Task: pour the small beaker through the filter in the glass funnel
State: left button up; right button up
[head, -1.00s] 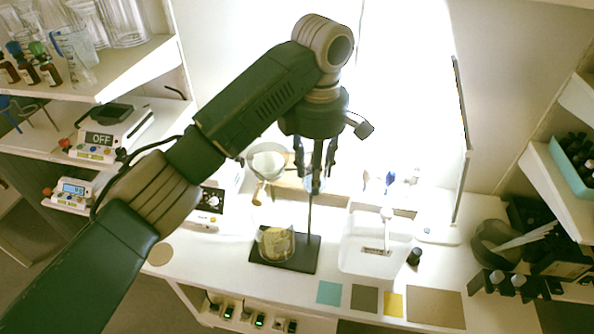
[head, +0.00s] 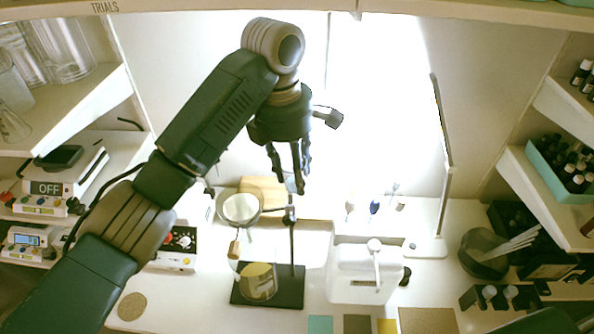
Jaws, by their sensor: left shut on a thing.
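A glass funnel (head: 240,207) with a whitish round filter hangs in the ring of a stand, its brown-looking stem below it. A clear glass vessel (head: 258,284) with tan-yellow contents stands on the black stand base (head: 286,298), under the funnel. My left gripper (head: 288,172) points down, above and to the right of the funnel, apart from it. It is shut on the small beaker, whose clear glass is almost lost against the bright background, so its tilt and contents cannot be told. My right gripper is not in view.
The stand's upright rod (head: 292,245) and clamp rise below my left gripper. A white container (head: 362,275) stands right of the stand. A device with knobs (head: 180,245) stands to its left. Shelves with glassware and bottles flank the bench.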

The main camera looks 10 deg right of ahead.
pick_arm(q)
jog(key=shift+w+a, duration=0.1)
jog(key=shift+a, duration=0.15)
jog(key=shift+w+a+h, duration=0.1)
jog(key=shift+w+h, duration=0.05)
jog(key=shift+h, duration=0.25)
jog(key=shift+w+a+f+h, duration=0.25)
jog(key=shift+a+f+h, duration=0.05)
jog(key=shift+f+h, duration=0.1)
jog(key=shift+a, duration=0.1)
jog(key=shift+s+a+f+h, duration=0.1)
jog(key=shift+s+a+h, duration=0.1)
jog(key=shift+h, duration=0.3)
jog(key=shift+w+a+f+g+h, duration=0.15)
jog(key=shift+a+h, duration=0.35)
jog(key=shift+h, duration=0.65)
jog(key=shift+a+f+g+h, duration=0.2)
jog(key=shift+a+h, duration=0.35)
jog(key=shift+h, duration=0.65)
jog(key=shift+w+a+f+g+h, duration=0.15)
jog(key=shift+a+h, duration=0.35)
jog(key=shift+h, duration=0.65)
jog(key=h, duration=0.2)
jog(key=r+h, duration=0.1)
jog(key=h, duration=0.1)
jog(key=shift+a, duration=0.4)
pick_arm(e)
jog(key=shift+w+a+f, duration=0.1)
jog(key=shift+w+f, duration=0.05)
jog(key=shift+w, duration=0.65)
